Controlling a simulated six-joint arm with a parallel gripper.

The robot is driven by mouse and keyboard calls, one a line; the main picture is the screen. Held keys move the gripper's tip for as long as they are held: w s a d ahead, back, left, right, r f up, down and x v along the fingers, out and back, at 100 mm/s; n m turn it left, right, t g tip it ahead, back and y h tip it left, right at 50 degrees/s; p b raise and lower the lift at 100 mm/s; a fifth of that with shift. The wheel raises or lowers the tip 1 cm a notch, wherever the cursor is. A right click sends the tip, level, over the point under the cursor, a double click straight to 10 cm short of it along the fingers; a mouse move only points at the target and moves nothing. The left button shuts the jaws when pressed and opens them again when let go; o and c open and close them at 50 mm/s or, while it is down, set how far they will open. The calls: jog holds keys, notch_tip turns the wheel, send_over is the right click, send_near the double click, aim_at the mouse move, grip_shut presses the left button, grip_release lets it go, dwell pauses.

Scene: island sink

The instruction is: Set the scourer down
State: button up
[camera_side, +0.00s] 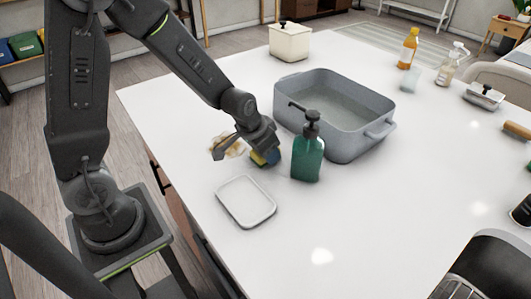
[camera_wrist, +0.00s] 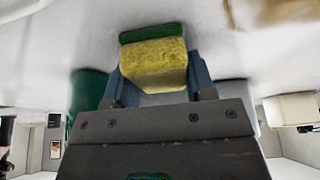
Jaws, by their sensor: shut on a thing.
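The scourer (camera_wrist: 153,62) is a yellow sponge block with a green layer. It sits between the bluish fingers of my gripper (camera_wrist: 158,78), which is shut on it. In the side view my gripper (camera_side: 262,152) is low over the white counter, left of the green pump bottle. The scourer (camera_side: 271,157) shows there only as a small yellow patch, mostly hidden by the gripper. I cannot tell whether it touches the counter. A shallow, empty pale dish (camera_side: 245,202) lies in front of the gripper.
The green pump bottle (camera_side: 307,160) stands close to the right of the gripper, before a grey basin (camera_side: 352,145). A crumpled yellowish-white thing (camera_side: 229,147) lies close at the left. A cream lidded box (camera_side: 290,42) stands behind. The counter right of the dish is clear.

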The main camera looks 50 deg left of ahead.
jog(key=shift+r, duration=0.45)
jog(key=r, duration=0.4)
jog(key=shift+s+a, duration=0.15)
jog(key=shift+a, duration=0.25)
jog(key=s+a+r, duration=0.5)
jog(key=a, duration=0.4)
jog(key=m+g+h, duration=0.4)
jog(key=m+h, duration=0.1)
jog(key=m, duration=1.2)
send_near(287, 160)
jog(key=shift+d+f, duration=0.95)
jog(key=shift+f, duration=0.15)
jog(key=shift+w+d+f+m, duration=0.15)
jog(key=shift+d+f+m, duration=0.15)
jog(key=shift+d+m, duration=0.1)
jog(key=shift+f, duration=1.5)
